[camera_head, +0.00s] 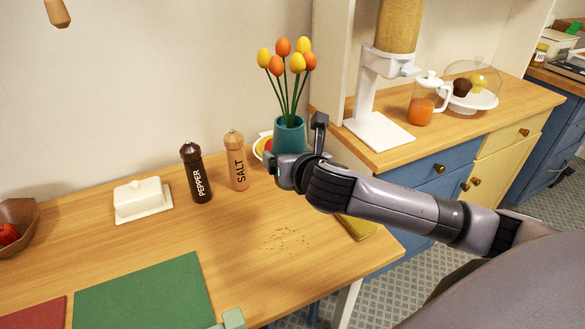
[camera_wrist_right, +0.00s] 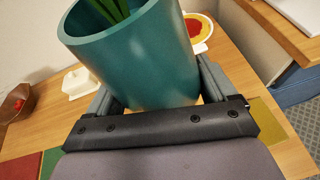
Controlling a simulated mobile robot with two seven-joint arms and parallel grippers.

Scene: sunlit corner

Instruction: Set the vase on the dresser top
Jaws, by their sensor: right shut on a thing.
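The teal vase (camera_head: 289,133) holds orange and yellow tulips and stands upright near the back right of the wooden table. My right gripper (camera_head: 298,152) is shut on it from the near side. In the right wrist view the vase (camera_wrist_right: 140,62) fills the space between the two fingers (camera_wrist_right: 155,95). Its base is hidden, so I cannot tell whether it touches the table. The dresser top (camera_head: 450,128) is the wooden surface to the right, over blue and yellow drawers.
On the dresser stand a white dispenser (camera_head: 379,130), a jug of orange drink (camera_head: 421,108) and a domed cake stand (camera_head: 477,102). Bare wood lies along its front. Pepper (camera_head: 196,178) and salt (camera_head: 237,165) mills and a butter dish (camera_head: 141,203) stand left of the vase. A plate (camera_head: 259,148) is behind it.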

